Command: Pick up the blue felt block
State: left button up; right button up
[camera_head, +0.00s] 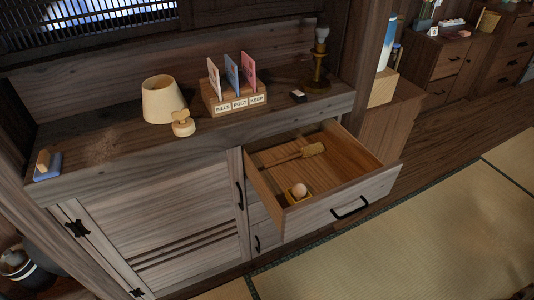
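A small blue block (48,172), apparently the felt block, lies at the far left end of the wooden cabinet top (130,160), close to its front edge. A tan wooden piece (43,160) stands at its left end; I cannot tell whether the two are joined. Neither of my grippers is in view, so nothing is seen touching the block.
A cream lampshade-like cup (162,99), wooden knob-like piece (183,124), card sorter (237,101) and brass lamp (319,60) stand farther right on the top. The drawer (345,195) is open, sticking out over the tatami (420,245). Dusty specks lie right of the block.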

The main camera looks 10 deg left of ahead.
aim_at(48, 166)
jog(key=u, duration=1.75)
